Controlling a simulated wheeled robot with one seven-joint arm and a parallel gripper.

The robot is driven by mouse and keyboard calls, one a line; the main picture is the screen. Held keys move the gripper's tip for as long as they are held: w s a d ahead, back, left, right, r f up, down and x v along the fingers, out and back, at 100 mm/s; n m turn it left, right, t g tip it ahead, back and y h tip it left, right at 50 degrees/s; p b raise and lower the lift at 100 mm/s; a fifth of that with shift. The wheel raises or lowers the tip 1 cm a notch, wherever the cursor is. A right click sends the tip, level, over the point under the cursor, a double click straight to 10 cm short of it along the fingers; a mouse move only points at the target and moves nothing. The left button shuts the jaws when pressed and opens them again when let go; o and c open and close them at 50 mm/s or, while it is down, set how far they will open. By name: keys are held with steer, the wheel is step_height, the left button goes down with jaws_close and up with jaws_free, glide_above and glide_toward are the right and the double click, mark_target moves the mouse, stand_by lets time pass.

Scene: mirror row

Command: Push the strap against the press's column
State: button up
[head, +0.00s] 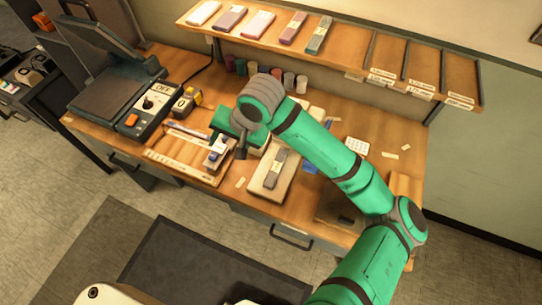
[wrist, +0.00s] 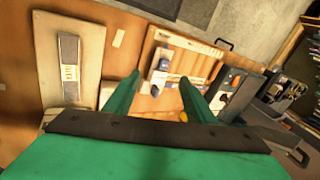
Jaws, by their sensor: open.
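A small white and blue press (head: 217,151) stands on a wooden board with a scale along its front edge; it also shows in the wrist view (wrist: 160,74). A thin pale strip (head: 186,131), which looks like the strap, lies on the board behind the press. The strip also shows in the wrist view (wrist: 190,42); I cannot tell whether it touches the press's column. My gripper (wrist: 160,82) is open and empty, its green fingers toward the press. In the head view my arm hides part of the bench around it.
A grey labelled bar (head: 276,167) lies on a pale board beside the press. A machine with an OFF sign (head: 150,101) stands to the left. Several small jars (head: 253,67) line the back under a shelf (head: 345,45). Bench space shows at the right.

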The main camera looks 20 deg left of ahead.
mark_target(271, 179)
steer(key=d+f+m+h, duration=0.1)
steer(key=d+h, duration=0.4)
steer(key=d, duration=0.7)
steer(key=shift+w+d+f+m, duration=0.2)
steer(key=shift+w+m, duration=0.1)
steer(key=shift+w, duration=0.15)
step_height(271, 179, down, 11)
steer(key=shift+w+r, duration=0.1)
steer(key=shift+r, duration=0.1)
steer(key=shift+f, duration=0.1)
steer(key=shift+a, duration=0.1)
steer(key=c, duration=1.2)
steer(key=shift+o, duration=0.2)
